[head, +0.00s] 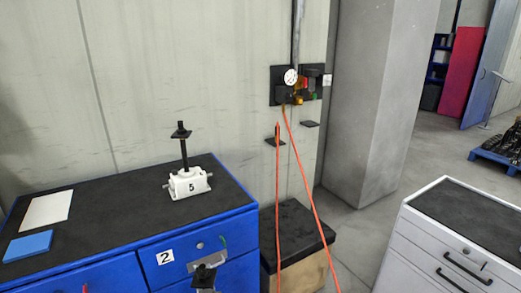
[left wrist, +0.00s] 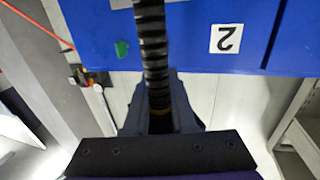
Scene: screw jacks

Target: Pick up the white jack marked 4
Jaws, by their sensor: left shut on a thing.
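In the left wrist view my left gripper (left wrist: 160,118) is shut on a dark threaded screw (left wrist: 152,50), which runs up out of the top of that picture. The body it belongs to and any number on it are hidden. No jack marked 4 can be read. My right gripper is not in view.
The blue cabinet (head: 115,215) has a black top with a white sheet (head: 47,210) and a blue block (head: 28,246) at left. A white drawer cabinet (head: 440,255) stands at right. Orange lines (head: 300,170) hang from a wall gauge over a black-topped box (head: 292,232).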

